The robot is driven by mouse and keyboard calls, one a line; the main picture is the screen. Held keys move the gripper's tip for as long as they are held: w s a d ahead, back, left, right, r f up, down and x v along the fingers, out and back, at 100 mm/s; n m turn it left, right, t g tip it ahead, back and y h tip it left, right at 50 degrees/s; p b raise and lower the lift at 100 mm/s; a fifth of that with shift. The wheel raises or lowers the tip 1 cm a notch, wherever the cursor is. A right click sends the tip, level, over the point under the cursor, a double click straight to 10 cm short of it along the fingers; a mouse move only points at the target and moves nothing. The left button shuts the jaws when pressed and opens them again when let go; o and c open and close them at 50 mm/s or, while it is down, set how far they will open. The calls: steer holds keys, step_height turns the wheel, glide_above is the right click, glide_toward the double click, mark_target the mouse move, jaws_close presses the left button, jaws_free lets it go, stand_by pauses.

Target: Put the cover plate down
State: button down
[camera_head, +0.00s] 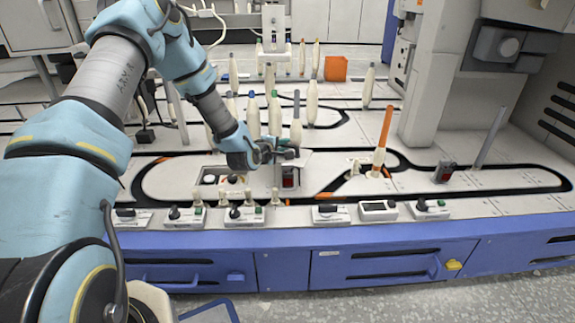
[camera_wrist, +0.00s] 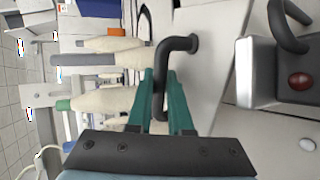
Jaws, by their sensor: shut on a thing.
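My gripper (camera_head: 277,154) is low over the middle of the worktop, near its front edge. In the wrist view, my gripper's two teal fingers (camera_wrist: 160,85) are shut on a black bar handle (camera_wrist: 175,45). The handle is fixed to a flat pale grey plate, the cover plate (camera_wrist: 217,50). In the head view, the plate (camera_head: 303,160) shows only partly beside the fingers, above a small box with a red switch. Whether the plate touches anything beneath it cannot be told.
The red-switch box (camera_head: 288,179) stands close under my gripper. A recessed panel with knobs (camera_head: 220,179) is to its left. Control boxes (camera_head: 330,214) line the front edge.

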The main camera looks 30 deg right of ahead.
steer(key=shift+w+f+b, duration=0.1)
steer(key=shift+f+b, duration=0.75)
steer(key=shift+f, duration=1.8)
steer(key=c, duration=0.8)
jaws_free()
steer(key=shift+a+f, duration=0.1)
steer(key=shift+f, duration=0.1)
steer(key=shift+c, duration=0.2)
